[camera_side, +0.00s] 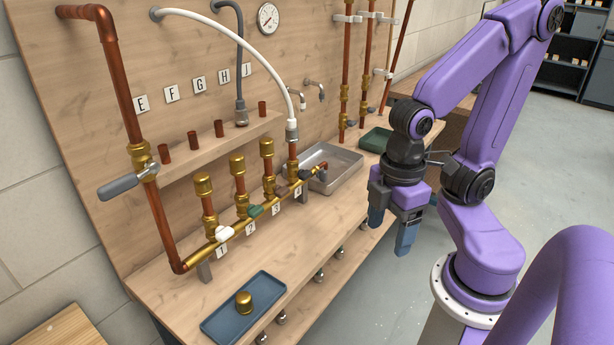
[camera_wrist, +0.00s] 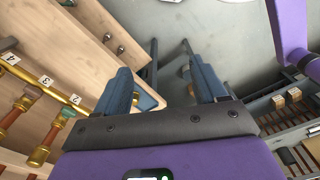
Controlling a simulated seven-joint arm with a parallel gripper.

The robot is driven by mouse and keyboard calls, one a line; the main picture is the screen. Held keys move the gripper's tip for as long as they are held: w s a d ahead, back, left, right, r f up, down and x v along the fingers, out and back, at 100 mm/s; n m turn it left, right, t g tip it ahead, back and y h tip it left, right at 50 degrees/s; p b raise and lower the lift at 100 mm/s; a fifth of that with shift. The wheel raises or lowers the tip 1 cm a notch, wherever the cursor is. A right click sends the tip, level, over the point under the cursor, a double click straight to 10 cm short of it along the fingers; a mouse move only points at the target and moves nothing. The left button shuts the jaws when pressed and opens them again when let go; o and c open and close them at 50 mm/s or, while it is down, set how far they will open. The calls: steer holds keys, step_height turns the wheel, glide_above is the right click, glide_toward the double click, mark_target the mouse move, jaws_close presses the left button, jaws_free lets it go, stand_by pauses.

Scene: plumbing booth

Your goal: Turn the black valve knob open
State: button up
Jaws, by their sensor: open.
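A brass manifold (camera_side: 236,227) runs along the bench with a row of small valve knobs. The knob at number 4 (camera_side: 304,174) looks dark, probably the black one; its exact colour is hard to tell at this size. The others are a white knob (camera_side: 224,233) at 1, a green knob (camera_side: 254,211) at 2 and a brownish knob (camera_side: 280,191) at 3. My gripper (camera_side: 393,222) is open and empty, pointing down beyond the bench's right edge, well apart from the knobs.
A metal sink tray (camera_side: 328,167) lies beyond the manifold's far end, with a green tray (camera_side: 376,140) behind it. A blue tray (camera_side: 243,306) with a brass cap (camera_side: 243,302) lies in front. Copper pipes and a white hose (camera_side: 235,28) rise above the manifold.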

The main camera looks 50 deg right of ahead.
steer(key=w+f+m+g+y, duration=0.45)
steer(key=w+m+y, duration=0.85)
steer(key=m, duration=1)
steer(key=m+t+h, duration=1.3)
steer(key=m+t, duration=1)
steer(key=m, duration=0.2)
glide_toward(309, 174)
steer(key=shift+g, duration=0.25)
steer(key=w, duration=1.1)
steer(key=shift+a+r, duration=0.1)
steer(key=shift+r, duration=0.1)
